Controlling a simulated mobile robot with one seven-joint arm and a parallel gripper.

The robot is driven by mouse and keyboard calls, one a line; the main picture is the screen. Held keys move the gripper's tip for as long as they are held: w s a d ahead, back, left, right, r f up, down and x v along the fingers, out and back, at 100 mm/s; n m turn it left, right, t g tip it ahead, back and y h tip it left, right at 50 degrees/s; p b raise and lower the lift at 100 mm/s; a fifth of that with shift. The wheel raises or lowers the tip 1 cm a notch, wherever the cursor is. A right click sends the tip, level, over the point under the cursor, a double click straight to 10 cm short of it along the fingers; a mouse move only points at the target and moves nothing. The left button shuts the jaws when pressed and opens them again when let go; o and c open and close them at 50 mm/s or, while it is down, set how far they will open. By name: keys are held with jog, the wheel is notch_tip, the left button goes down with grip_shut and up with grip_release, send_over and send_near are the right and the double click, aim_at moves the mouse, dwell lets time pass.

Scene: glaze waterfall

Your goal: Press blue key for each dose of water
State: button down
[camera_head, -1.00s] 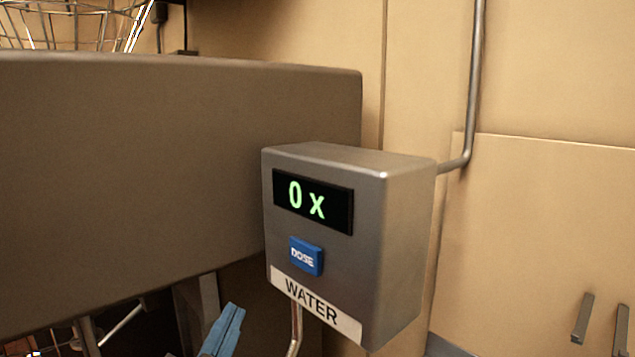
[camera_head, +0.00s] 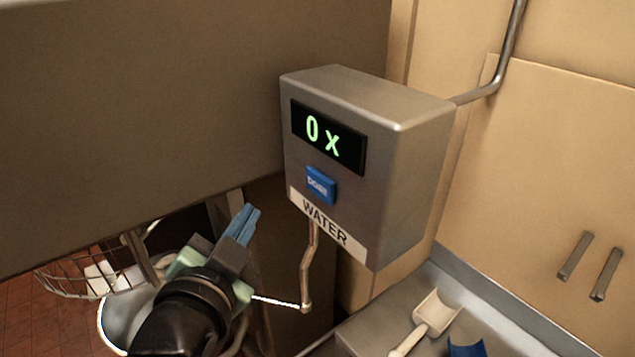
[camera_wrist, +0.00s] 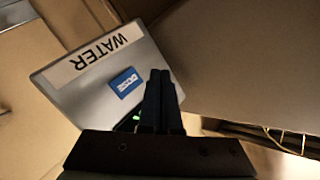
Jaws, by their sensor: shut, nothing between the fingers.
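The grey water dispenser box (camera_head: 405,165) is fixed beside the wall, with a lit display (camera_head: 328,137) reading "0 x". Its blue DOSE key (camera_head: 320,185) sits below the display, above the WATER label (camera_head: 327,226). My gripper (camera_head: 250,217) is shut and empty, to the left of and lower than the key, apart from the box. In the wrist view, the blue key (camera_wrist: 126,83) shows just left of my gripper's fingertips (camera_wrist: 160,75). The fingers hide part of the box and most of its display there.
A bent spout pipe (camera_head: 307,275) hangs under the box. A large brown panel (camera_head: 140,120) stands on the left, above my gripper. A white scoop (camera_head: 430,318) and a blue one (camera_head: 466,348) lie in the metal tray at lower right. Two hooks (camera_head: 590,265) are on the wall.

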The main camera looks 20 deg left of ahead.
aim_at(312, 183)
jog(key=w+d+p, duration=0.1)
jog(key=w+d, duration=0.4)
jog(key=w, duration=0.1)
jog(key=shift+w, duration=0.2)
jog(key=shift+w+d+p, duration=0.1)
jog(key=shift+p, duration=0.2)
dwell(1.7)
jog(key=shift+w+d, duration=0.2)
jog(key=shift+w+d, duration=0.35)
jog(key=shift+w, duration=0.1)
dwell(0.9)
jog(key=shift+s, duration=0.1)
jog(key=shift+s+a, duration=0.6)
jog(key=shift+s, duration=0.1)
jog(key=shift+s+a+b, duration=0.25)
jog(key=shift+s+a, duration=0.55)
jog(key=shift+s, duration=0.2)
jog(key=shift+s+a+b, duration=0.25)
jog(key=shift+s+a, duration=0.5)
jog(key=shift+s, duration=0.2)
dwell(0.9)
